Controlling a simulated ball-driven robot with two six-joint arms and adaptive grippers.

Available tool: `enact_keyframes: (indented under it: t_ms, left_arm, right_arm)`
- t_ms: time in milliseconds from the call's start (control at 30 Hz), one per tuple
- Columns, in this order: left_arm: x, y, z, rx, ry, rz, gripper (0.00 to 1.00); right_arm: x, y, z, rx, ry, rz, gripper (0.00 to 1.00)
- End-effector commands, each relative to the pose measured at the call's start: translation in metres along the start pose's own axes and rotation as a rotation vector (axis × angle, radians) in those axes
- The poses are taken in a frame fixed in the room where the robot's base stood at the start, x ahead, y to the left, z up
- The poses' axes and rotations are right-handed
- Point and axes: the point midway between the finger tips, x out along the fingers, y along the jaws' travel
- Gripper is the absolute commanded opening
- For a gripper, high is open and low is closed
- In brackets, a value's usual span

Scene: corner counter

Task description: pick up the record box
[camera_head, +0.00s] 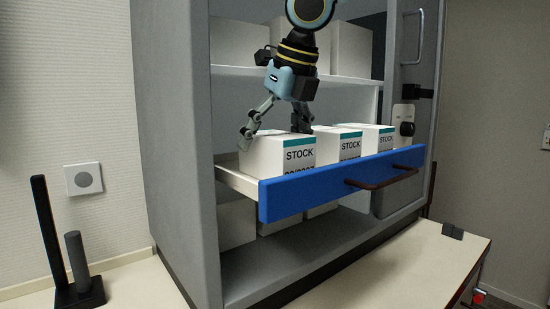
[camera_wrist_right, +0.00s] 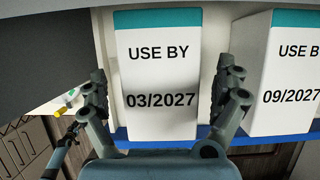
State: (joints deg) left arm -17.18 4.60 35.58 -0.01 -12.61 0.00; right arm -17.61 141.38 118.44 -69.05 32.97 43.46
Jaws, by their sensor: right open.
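The record box is a white carton (camera_head: 278,155) with a teal band and "STOCK" in black, at the left end of the open drawer in the head view. In the right wrist view the carton (camera_wrist_right: 157,75) shows "USE BY 03/2027" on its top. My right gripper (camera_head: 273,131) comes down from above over this carton, with its fingers spread. In the wrist view the right gripper (camera_wrist_right: 164,85) has one finger to each side of the carton, with visible gaps, so it is open and empty. My left gripper is not seen in the head view.
Two similar cartons (camera_head: 337,146) (camera_head: 371,139) stand to the right; one neighbour (camera_wrist_right: 284,80) reads "09/2027". A shelf above holds more boxes (camera_head: 238,42). Grey cabinet walls (camera_head: 178,120) flank the drawer.

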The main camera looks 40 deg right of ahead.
Motion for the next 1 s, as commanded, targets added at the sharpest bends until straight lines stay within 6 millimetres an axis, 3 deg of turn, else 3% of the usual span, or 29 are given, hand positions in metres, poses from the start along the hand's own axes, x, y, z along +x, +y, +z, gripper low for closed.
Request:
enact_keyframes:
  t_ms: [467, 1000]
  left_arm:
    - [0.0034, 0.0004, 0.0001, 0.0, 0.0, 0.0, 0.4]
    - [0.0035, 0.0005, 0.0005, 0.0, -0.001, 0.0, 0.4]
  right_arm:
    - [0.001, 0.0, -0.0003, -0.001, 0.0, 0.0, 0.99]
    - [0.0012, 0.0, -0.0005, -0.001, 0.0, 0.0, 0.31]
